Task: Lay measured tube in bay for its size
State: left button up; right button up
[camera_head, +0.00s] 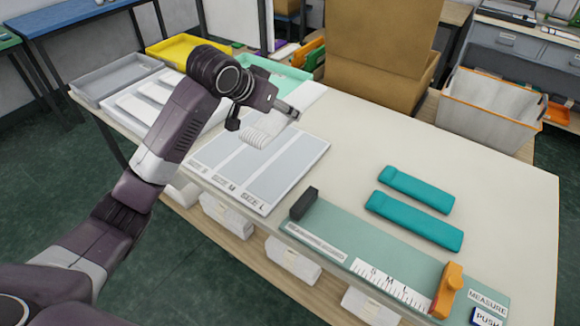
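Two teal tubes lie side by side on the table: a shorter far one (417,188) and a longer near one (413,220). The bay tray (318,152) has bays marked S, M and L, and the bay floors that show look bare. The green measuring board (400,250) carries a scale marked S, M, L, a black block (303,203) and an orange slider (447,290). My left gripper (280,119) is above the far part of the bay tray. A pale ribbed piece shows at it; I cannot tell whether it is held. My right gripper is out of view.
Grey (112,78) and yellow (186,50) trays stand at the far left, partly behind my arm. A cardboard box (384,50) and a white bin (490,110) stand beyond the table. The tabletop right of the teal tubes is clear.

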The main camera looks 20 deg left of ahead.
pick_arm(q)
jog(key=shift+w, duration=0.45)
jog(key=shift+f, duration=0.3)
notch_tip(320, 180, down, 14)
jog(key=shift+r+p, duration=0.15)
jog(key=shift+p, duration=0.85)
notch_tip(320, 180, down, 5)
jog(key=shift+r, duration=0.1)
jog(key=shift+f+p, duration=0.3)
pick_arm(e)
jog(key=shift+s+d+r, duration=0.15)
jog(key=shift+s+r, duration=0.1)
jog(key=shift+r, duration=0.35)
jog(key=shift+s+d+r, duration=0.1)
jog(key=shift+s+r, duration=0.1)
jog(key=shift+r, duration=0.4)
pick_arm(q)
jog(key=shift+f, duration=0.15)
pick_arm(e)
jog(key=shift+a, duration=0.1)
pick_arm(q)
jog(key=o, duration=1)
